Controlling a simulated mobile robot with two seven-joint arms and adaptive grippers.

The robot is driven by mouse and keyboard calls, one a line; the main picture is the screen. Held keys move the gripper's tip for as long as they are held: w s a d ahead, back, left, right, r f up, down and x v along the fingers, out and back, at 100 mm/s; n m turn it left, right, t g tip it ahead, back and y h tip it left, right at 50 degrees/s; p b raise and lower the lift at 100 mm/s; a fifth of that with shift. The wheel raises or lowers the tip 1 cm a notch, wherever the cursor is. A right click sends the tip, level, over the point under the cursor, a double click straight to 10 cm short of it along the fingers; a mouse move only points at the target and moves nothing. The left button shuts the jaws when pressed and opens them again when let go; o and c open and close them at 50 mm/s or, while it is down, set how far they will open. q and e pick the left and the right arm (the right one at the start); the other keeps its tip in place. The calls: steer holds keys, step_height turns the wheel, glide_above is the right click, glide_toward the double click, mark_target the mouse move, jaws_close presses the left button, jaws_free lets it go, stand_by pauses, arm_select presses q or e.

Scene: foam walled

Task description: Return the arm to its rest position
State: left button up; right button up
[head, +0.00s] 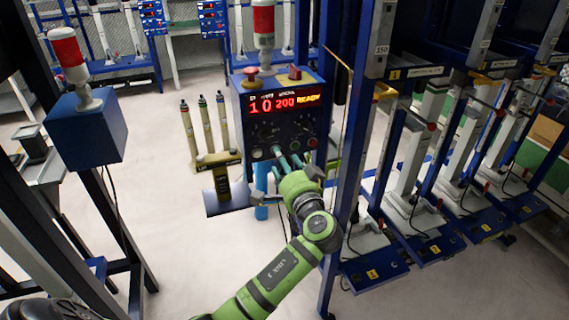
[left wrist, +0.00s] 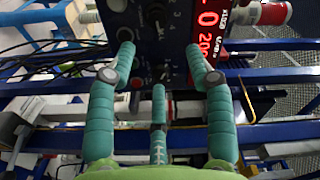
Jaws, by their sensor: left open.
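My left arm (head: 277,268), green with dark joints, reaches from the bottom of the head view up to the blue control box (head: 281,115). My left gripper (head: 287,160) has teal fingers and is in front of the lower part of the box, by its buttons. In the left wrist view the gripper (left wrist: 160,60) is open, its fingers spread and nothing between them. The box's dark panel with knobs and a red display (left wrist: 208,30) lies beyond the fingertips. Whether a fingertip touches the panel I cannot tell. My right gripper is not in view.
A blue post (head: 352,150) stands close right of the arm. A rack with several upright tools (head: 208,128) is left of the box. A red-topped lamp on a blue box (head: 84,128) is at left. Several blue-framed stations (head: 415,215) line the right. Pale floor (head: 190,250) is open at lower left.

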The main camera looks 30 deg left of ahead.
arm_select(q)
step_height(320, 180, down, 25)
steer(key=s+d+m+g+h, duration=0.2)
steer(key=d+m+h, duration=0.15)
steer(key=h, duration=0.25)
steer(key=s+d+f+g+h, duration=0.1)
steer(key=s+f+g+h, duration=0.1)
steer(key=s+f, duration=0.45)
steer(key=s+d+f+g+h, duration=0.1)
steer(key=s+f, duration=0.3)
steer(key=f, duration=0.6)
steer(key=s+d+f+n+g+h, duration=0.1)
steer(key=s+f, duration=0.5)
steer(key=s, duration=0.6)
steer(key=s+d+f+n+g+h, duration=0.1)
steer(key=s+f, duration=0.5)
steer(key=s, duration=0.6)
steer(key=s+d+f+n+g+h, duration=0.1)
steer(key=s+f, duration=0.5)
steer(key=s, duration=0.7)
steer(key=n+g+h, duration=0.1)
steer(key=g, duration=0.1)
steer(key=shift+f+g+h, duration=0.2)
steer(key=shift+g+h, duration=0.1)
steer(key=shift+g, duration=0.1)
